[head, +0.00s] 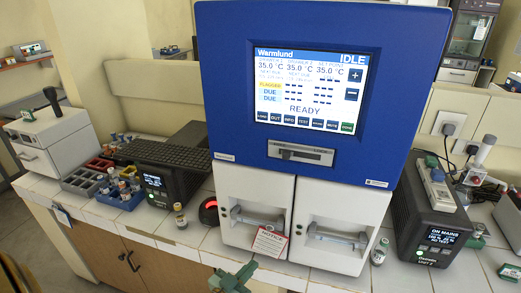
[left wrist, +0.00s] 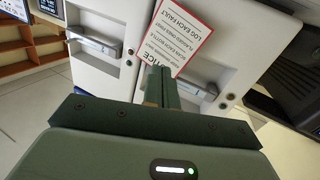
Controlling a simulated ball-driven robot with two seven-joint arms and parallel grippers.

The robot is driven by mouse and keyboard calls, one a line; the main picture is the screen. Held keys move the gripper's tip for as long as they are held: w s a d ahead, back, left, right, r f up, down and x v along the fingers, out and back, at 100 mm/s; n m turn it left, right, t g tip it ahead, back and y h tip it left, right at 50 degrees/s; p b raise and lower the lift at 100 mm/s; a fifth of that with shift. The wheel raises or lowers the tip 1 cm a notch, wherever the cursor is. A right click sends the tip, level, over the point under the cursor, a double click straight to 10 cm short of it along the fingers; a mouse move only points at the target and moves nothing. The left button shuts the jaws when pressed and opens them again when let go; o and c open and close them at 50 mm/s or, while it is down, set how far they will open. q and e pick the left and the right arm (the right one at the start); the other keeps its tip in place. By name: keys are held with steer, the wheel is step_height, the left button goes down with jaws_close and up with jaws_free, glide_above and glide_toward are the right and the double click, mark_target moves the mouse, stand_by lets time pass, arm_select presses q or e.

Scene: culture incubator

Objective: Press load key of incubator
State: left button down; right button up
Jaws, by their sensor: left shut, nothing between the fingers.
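The incubator is a large blue and white unit (head: 216,80) in the middle of the head view. Its lit screen (head: 310,88) reads IDLE and READY, with 35.0 °C values across the top. A row of small keys runs along the screen's lower edge; the leftmost one, the load key (head: 262,117), has lettering too small to read surely. My left gripper (head: 232,278) is shut and empty, low in front of the incubator's left door and well below the screen. In the left wrist view its shut fingers (left wrist: 158,88) point toward the white doors. My right gripper is not in view.
A small bottle (head: 180,216) and a red-lit round device (head: 209,211) stand left of the incubator. Another bottle (head: 380,251) stands at its right front.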

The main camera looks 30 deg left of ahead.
arm_select(q)
step_height(320, 180, up, 20)
steer(key=w+n+t+p, duration=0.1)
steer(key=w+t+p, duration=0.1)
steer(key=t+p, duration=0.25)
steer(key=n+t+p, duration=0.3)
steer(key=t+p, duration=0.2)
steer(key=p, duration=0.1)
glide_toward(262, 116)
steer(key=s+d+r, duration=0.3)
steer(key=s+r, duration=0.3)
steer(key=shift+w+d, duration=0.15)
steer(key=shift+d, duration=0.05)
steer(key=shift+w, duration=0.1)
steer(key=shift+w+a+f+b, duration=0.1)
steer(key=shift+w+a+b, duration=0.35)
steer(key=shift+w, duration=0.95)
steer(key=shift+w+a+b, duration=0.25)
steer(key=shift+w+b, duration=0.4)
steer(key=shift+w, duration=0.75)
steer(key=shift+w+a+b, duration=0.35)
steer(key=shift+w+b, duration=0.2)
steer(key=shift+w, duration=0.9)
steer(key=shift+g, duration=0.25)
steer(key=shift+w+a, duration=0.1)
steer(key=shift+w, duration=0.3)
